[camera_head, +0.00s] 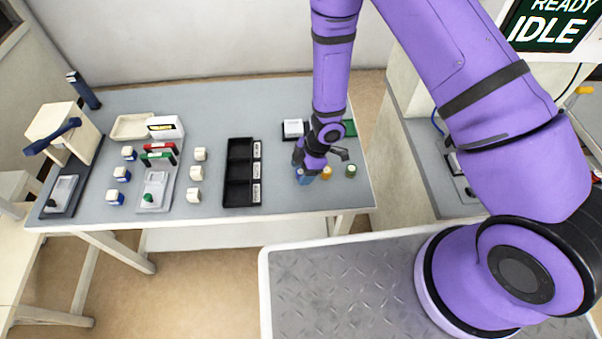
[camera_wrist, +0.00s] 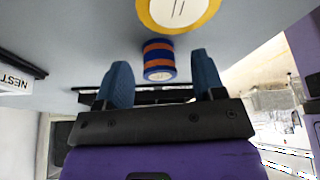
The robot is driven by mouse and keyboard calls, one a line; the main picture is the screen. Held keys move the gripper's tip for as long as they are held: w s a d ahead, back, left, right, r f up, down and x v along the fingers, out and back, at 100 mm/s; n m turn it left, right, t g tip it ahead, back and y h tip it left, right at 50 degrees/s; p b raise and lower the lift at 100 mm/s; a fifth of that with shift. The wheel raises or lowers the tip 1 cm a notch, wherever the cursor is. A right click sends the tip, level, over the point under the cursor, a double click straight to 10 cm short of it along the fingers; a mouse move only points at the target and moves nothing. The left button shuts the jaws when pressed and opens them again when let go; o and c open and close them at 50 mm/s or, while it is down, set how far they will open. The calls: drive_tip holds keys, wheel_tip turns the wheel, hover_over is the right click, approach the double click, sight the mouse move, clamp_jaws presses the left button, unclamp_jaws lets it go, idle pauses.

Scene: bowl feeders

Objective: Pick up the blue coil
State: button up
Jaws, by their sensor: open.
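The blue coil (camera_wrist: 158,61) shows in the wrist view as a small upright cylinder with blue and orange bands and a pale end. It appears between my gripper's two blue fingers, near their tips; I cannot tell whether it is fully between them. My gripper (camera_wrist: 159,66) is open, with a visible gap between each finger and the coil. In the head view my gripper (camera_head: 308,173) is low over the right part of the table. Blue shows at its tip there, where coil and fingers are hard to tell apart.
An orange-yellow coil (camera_head: 326,173) stands close right of my gripper and also shows in the wrist view (camera_wrist: 178,10). A green coil (camera_head: 351,171) stands farther right. A black compartment tray (camera_head: 226,205) lies left. A white block (camera_head: 293,128) on a dark base is behind.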

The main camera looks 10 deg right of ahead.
drive_tip(key=shift+c, duration=0.4)
drive_tip(key=c, duration=0.9)
drive_tip(key=shift+c, duration=0.2)
drive_tip(key=shift+r, duration=0.15)
